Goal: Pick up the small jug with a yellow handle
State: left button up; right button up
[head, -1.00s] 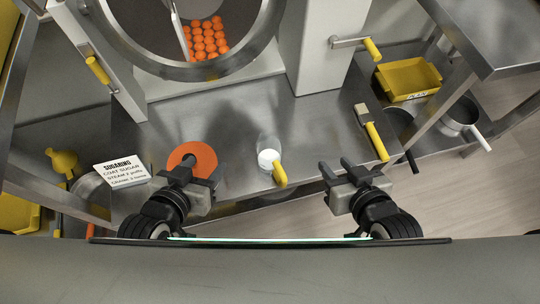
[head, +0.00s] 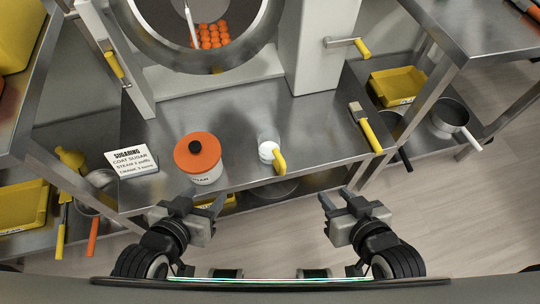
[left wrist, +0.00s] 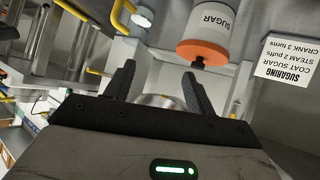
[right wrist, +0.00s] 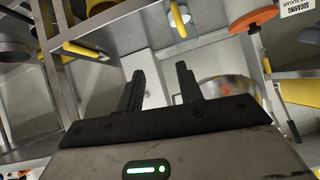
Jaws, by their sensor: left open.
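The small jug (head: 266,148) is clear with white contents and a yellow handle (head: 279,161). It stands upright near the front edge of the steel counter. It also shows at the top of the left wrist view (left wrist: 143,16), and its yellow handle shows in the right wrist view (right wrist: 178,20). My left gripper (head: 201,202) is open and empty, in front of the counter, left of and nearer me than the jug. My right gripper (head: 337,198) is open and empty, in front of the counter, to the jug's right. Neither touches the jug.
A sugar jar (head: 205,174) with an orange lid stands left of the jug, beside a sugaring sign (head: 131,161). A yellow-handled brush (head: 366,127) lies at the counter's right. A drum (head: 165,67) with orange gummies stands behind. Counter around the jug is clear.

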aim_at(268, 138)
jog(key=z, duration=2.4)
jog(key=k, duration=1.4)
jog(key=u, duration=1.75)
jog(key=i, duration=0.5)
jog(key=z, duration=0.1)
